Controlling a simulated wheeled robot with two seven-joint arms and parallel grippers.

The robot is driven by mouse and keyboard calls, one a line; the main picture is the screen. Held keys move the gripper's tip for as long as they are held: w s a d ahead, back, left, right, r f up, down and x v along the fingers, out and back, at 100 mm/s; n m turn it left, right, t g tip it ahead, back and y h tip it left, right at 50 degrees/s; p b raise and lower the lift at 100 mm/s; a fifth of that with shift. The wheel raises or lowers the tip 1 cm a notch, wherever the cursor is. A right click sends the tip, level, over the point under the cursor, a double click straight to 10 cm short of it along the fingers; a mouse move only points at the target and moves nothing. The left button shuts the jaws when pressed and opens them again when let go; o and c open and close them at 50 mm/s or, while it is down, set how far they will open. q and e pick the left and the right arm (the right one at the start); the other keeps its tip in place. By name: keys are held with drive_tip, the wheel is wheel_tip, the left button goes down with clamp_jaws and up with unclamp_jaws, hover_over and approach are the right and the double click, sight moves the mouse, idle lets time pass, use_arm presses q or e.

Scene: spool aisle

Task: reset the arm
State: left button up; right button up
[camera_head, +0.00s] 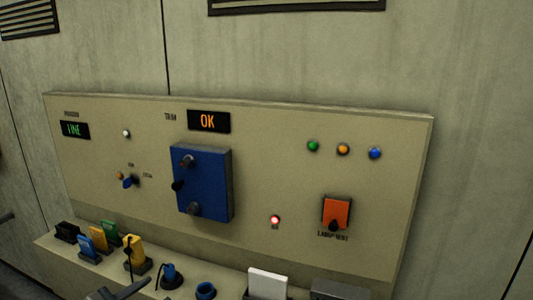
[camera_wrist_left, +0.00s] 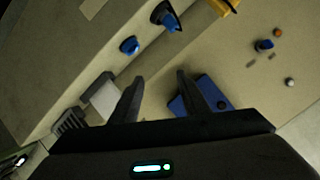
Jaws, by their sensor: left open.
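My left gripper (camera_wrist_left: 158,92) shows in the left wrist view with its two dark fingers spread apart and nothing between them. It hangs over the beige control panel (camera_head: 270,245), with the blue box (camera_wrist_left: 203,97) behind the right finger in that view. In the head view a dark finger-like piece (camera_head: 118,291) shows at the bottom edge, low in front of the ledge; it seems to be part of my left gripper. My right gripper is not in either view.
Coloured plugs (camera_head: 133,250), blue round pieces (camera_head: 171,276) and a white block (camera_head: 267,283) stand along the ledge.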

use_arm(q)
drive_tip(key=s+d+f+n+g+y, duration=0.2)
drive_tip(key=s+f+n+g, duration=0.2)
drive_tip(key=s+f, duration=1.1)
drive_tip(key=s+d+f+n+g, duration=0.2)
drive_tip(key=s+f+n+g, duration=0.3)
drive_tip(key=s+f, duration=0.9)
drive_tip(key=s+f+m+g, duration=0.1)
drive_tip(key=s+f+g, duration=0.15)
drive_tip(key=f, duration=2.45)
drive_tip(key=s+a+f+y+b, duration=0.1)
drive_tip(key=s+a+f, duration=0.2)
drive_tip(key=s+f, duration=1.5)
drive_tip(key=shift+s+a+f+m+g, duration=0.15)
drive_tip(key=shift+s+f+m+g, duration=0.1)
drive_tip(key=shift+s+m+g, duration=0.15)
